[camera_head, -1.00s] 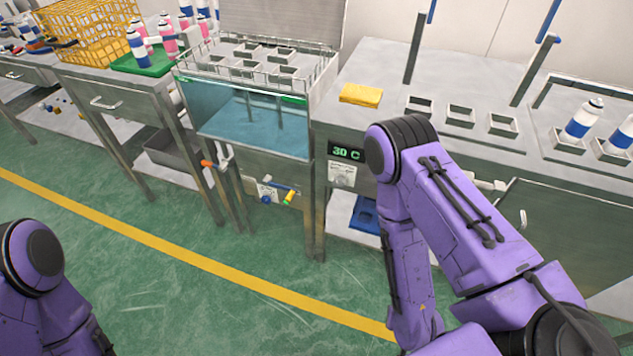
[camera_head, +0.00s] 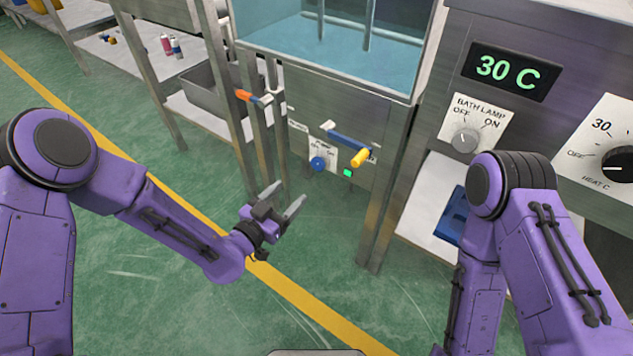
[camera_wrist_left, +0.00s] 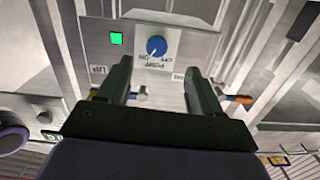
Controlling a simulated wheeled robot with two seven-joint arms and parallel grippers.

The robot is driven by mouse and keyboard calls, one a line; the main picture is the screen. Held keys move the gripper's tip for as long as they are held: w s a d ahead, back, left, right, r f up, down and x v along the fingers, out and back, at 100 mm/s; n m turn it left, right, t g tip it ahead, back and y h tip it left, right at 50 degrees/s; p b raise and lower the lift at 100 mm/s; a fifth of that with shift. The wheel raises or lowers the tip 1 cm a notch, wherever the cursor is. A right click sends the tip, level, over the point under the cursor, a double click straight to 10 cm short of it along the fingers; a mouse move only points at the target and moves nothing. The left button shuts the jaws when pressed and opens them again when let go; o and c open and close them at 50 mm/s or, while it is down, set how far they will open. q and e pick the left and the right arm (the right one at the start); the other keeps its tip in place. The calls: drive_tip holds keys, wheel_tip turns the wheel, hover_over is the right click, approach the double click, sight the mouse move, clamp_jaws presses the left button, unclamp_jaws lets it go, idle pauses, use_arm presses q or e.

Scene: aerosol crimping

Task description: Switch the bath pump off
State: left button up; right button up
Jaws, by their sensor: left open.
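The pump switch is a round blue knob (camera_head: 317,164) on a white plate low on the front of the bath. A green light (camera_head: 347,172) glows to its right. In the left wrist view the knob (camera_wrist_left: 156,46) is ahead between the fingers, on a plate that appears upside down with OFF and ON marks; the green light (camera_wrist_left: 116,38) is lit. My left gripper (camera_head: 284,200) is open and empty, below and to the left of the knob and apart from it. It also shows in the left wrist view (camera_wrist_left: 158,72). My right gripper is not visible; only its arm shows.
An orange-handled valve (camera_head: 252,97) is on pipes to the left. The bath lamp knob (camera_head: 464,140) and heat knob (camera_head: 617,164) are to the right. A table leg (camera_head: 378,220) stands right of the switch.

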sight(316, 166)
use_arm(q)
drive_tip(key=shift+m+h, duration=0.3)
drive_tip(key=b+x, duration=0.2)
drive_tip(key=x, duration=0.8)
drive_tip(key=shift+w+d+r+b, duration=0.1)
drive_tip(key=shift+d+r+b, duration=0.1)
drive_tip(key=shift+b, duration=0.1)
drive_tip(key=shift+w+d, duration=0.25)
drive_tip(key=shift+w, duration=0.15)
drive_tip(key=shift+r, duration=0.1)
drive_tip(key=c, duration=1.1)
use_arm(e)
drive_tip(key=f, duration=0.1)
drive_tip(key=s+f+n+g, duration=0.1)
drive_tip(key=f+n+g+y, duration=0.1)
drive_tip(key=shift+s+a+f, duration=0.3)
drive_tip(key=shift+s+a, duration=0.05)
